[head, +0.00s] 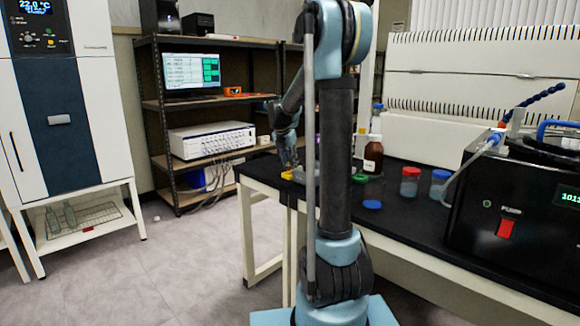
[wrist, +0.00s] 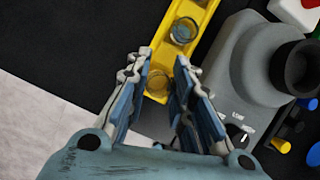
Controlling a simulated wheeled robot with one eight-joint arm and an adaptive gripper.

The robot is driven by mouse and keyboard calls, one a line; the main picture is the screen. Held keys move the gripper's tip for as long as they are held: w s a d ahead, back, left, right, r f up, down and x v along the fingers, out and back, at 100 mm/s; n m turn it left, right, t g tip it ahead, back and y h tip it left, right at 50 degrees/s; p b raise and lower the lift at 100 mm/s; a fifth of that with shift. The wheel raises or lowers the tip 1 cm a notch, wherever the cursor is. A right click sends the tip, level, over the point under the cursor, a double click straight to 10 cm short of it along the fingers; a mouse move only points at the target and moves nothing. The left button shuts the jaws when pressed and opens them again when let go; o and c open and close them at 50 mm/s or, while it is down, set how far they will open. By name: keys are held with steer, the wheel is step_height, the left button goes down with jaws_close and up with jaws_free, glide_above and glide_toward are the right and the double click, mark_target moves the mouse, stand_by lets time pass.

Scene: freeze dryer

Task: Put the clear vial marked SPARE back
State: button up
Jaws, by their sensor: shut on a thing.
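My gripper (wrist: 165,64) is over a yellow rack (wrist: 212,8) near the bench's left edge, its two fingers on either side of a small clear vial (wrist: 160,82). The vial is seen from above, at the near end of the rack. The fingers hide part of it, and I cannot tell whether it is seated in a hole. A second clear round vial (wrist: 184,30) sits further up the rack. No SPARE marking is legible. In the head view my gripper (head: 289,163) is small and low at the rack (head: 287,175).
A grey mixer-like device (wrist: 250,90) with a dark cup stands close right of my gripper. On the black bench (head: 400,210) are a brown bottle (head: 373,155), a red-capped jar (head: 410,182) and a blue lid (head: 372,204). A black instrument (head: 520,215) stands at right.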

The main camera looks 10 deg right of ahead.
steer(key=shift+f, duration=0.55)
steer(key=shift+f, duration=0.1)
steer(key=o, duration=1)
steer(key=v, duration=1.2)
steer(key=s+d+f+m, duration=0.2)
steer(key=s+m, duration=0.5)
steer(key=s, duration=0.5)
steer(key=s+f+m+y, duration=0.1)
steer(key=s+f+m, duration=0.5)
steer(key=s, duration=0.3)
steer(key=s+f+m+g+y, duration=0.1)
steer(key=s+f+m, duration=0.5)
steer(key=s+m, duration=0.2)
steer(key=s+d+f+m, duration=0.1)
steer(key=s+f+m, duration=0.6)
steer(key=s, duration=0.4)
steer(key=shift+s+f+y, duration=0.15)
steer(key=shift+s+y, duration=0.15)
steer(key=shift+y, duration=0.1)
